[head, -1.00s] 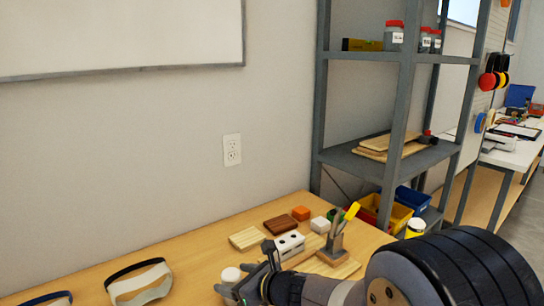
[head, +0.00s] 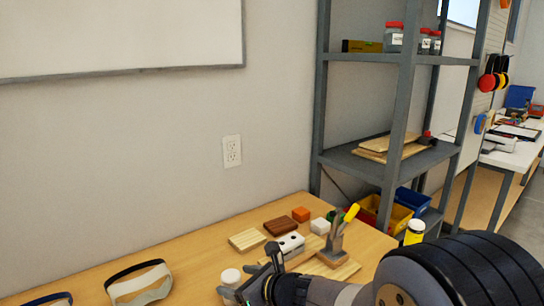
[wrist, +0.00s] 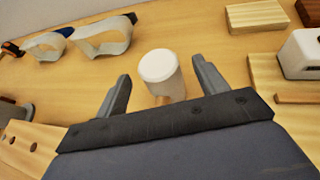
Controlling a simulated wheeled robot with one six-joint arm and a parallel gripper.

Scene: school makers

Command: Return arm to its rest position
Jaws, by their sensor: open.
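My gripper (head: 248,272) is low over the wooden workbench (head: 190,264), with its two fingers spread apart. It also shows in the wrist view (wrist: 160,72), where the fingers stand open with nothing gripped. My arm reaches in from the lower right of the head view.
Safety goggles (head: 140,281) lie at the left. A white block with holes (head: 290,243), wooden pieces (head: 247,240), an orange cube (head: 301,214) and a tool holder (head: 332,252) stand close to my arm. A grey shelf (head: 398,150) rises behind at the right.

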